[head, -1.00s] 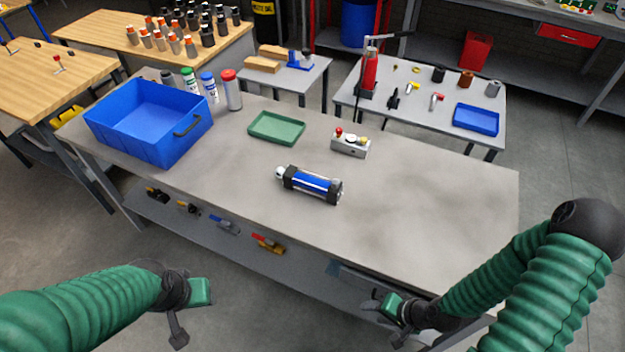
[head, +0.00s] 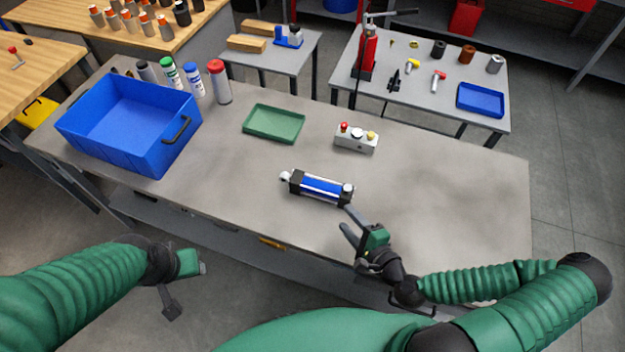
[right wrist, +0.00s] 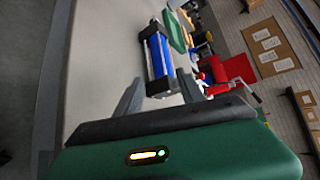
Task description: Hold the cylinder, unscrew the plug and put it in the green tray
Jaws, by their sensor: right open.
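The cylinder (head: 321,188), blue with black end blocks and a silver end, lies on the grey workbench near its front edge. A small round silver piece (head: 347,188) sits on its right end block; I cannot tell whether it is the plug. My right gripper (head: 349,221) is open just in front of the cylinder's right end. In the right wrist view the cylinder (right wrist: 159,58) lies beyond and between the two fingers, apart from the palm. The green tray (head: 273,124) is empty behind the cylinder. My left gripper (head: 187,285) hangs off the bench's front, its jaws unclear.
A blue bin (head: 128,150) stands at the bench's left, with several capped bottles (head: 219,82) behind it. The bench's right part is clear.

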